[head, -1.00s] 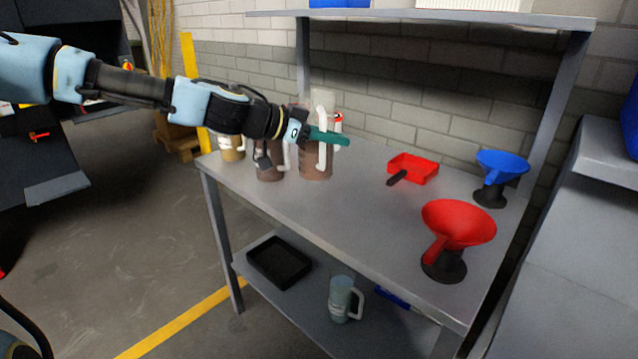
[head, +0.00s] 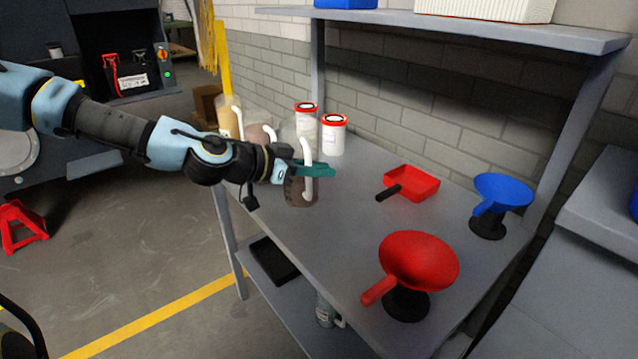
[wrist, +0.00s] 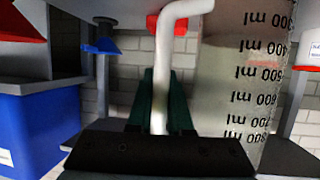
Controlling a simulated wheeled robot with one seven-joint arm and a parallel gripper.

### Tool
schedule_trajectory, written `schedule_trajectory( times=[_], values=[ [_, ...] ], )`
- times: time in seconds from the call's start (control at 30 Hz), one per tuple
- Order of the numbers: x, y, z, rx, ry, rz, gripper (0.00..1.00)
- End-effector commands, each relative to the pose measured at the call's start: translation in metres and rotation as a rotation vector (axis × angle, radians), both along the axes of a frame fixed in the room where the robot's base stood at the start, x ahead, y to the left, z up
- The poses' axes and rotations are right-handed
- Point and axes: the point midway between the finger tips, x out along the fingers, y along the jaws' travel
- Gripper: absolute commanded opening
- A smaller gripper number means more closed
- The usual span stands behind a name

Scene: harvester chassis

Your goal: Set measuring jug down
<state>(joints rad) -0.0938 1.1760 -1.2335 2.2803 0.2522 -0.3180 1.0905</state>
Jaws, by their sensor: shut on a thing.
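The measuring jug (head: 296,190) is clear with brown contents low in it and a white handle (head: 307,170). It is upright at the workbench (head: 345,230), near its left part; I cannot tell whether its base touches the top. My gripper (head: 318,169) is shut on the handle, its green fingers level. In the wrist view, which is upside down, the fingers (wrist: 163,90) close on the white handle (wrist: 163,60), and the jug's wall with its millilitre scale (wrist: 235,75) stands beside them. My arm hides part of the jug.
Two more jugs (head: 230,118) (head: 262,134) stand behind my wrist. Two white jars with red lids (head: 306,120) (head: 333,135) are behind the held jug. A red tray (head: 415,183), blue funnel (head: 503,190) and red funnel (head: 418,260) stand right. The bench between is clear.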

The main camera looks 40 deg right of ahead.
Motion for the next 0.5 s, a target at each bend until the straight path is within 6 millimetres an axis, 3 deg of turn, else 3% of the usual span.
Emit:
schedule_trajectory(
  times=[0.3, 0.5],
  values=[
    [0.0, 0.0, -0.035, -0.001, 0.001, 0.0, 0.0],
    [0.0, 0.0, -0.04, -0.002, -0.003, -0.001, 0.0]
  ],
)
